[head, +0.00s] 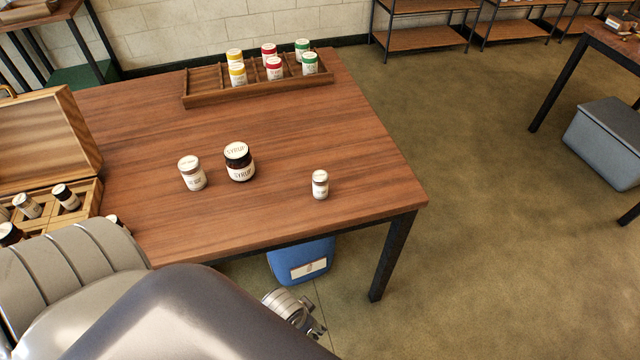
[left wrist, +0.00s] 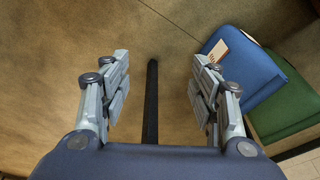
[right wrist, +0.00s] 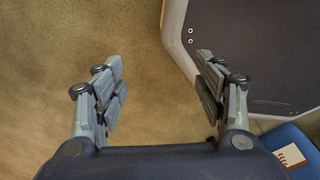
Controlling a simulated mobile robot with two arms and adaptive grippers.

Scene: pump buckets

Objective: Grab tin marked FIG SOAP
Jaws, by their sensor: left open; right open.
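No label that I can read says FIG SOAP. The writing on the two small tins is too small to read.
A divided wooden tray (head: 205,98) with yellow, red and green tins stands at the table's back. An open wooden case (head: 45,140) with jars is at left. A blue bin (head: 302,262) sits under the table. The tabletop around the small right tin is clear.

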